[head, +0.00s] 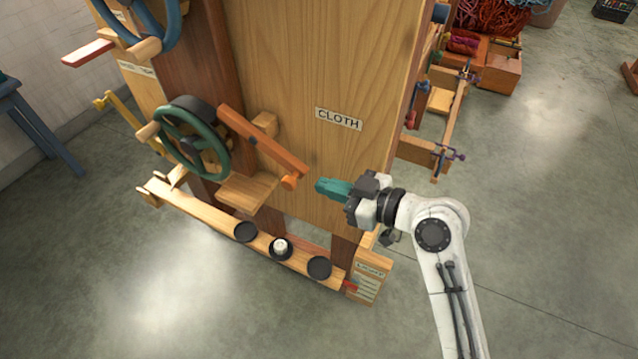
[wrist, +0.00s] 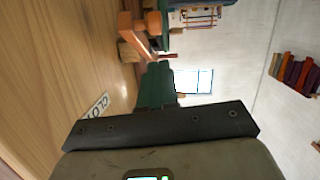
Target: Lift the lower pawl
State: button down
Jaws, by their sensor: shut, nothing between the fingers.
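The lower pawl (head: 262,140) looks to be the orange-brown wooden bar beside the green handwheel (head: 165,128). My gripper (head: 320,186) has teal fingers, shut and empty. It is just right of the knob, apparently with a small gap. In the wrist view my gripper (wrist: 160,66) points toward the pawl end; the exact depth between them is hard to tell.
A wooden ledge (head: 208,217) with several black round cups runs along the panel's base. A small wooden block (head: 265,124) sits behind the pawl. A blue handwheel (head: 150,40) is above left. Wooden frames with clamps stand right of the panel. The floor at right is open.

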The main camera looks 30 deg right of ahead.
jog(key=f+v, duration=0.1)
jog(key=v, duration=0.5)
jog(key=shift+s+d+r+b, duration=0.2)
jog(key=shift+s+r+b, duration=0.1)
jog(key=shift+b, duration=0.15)
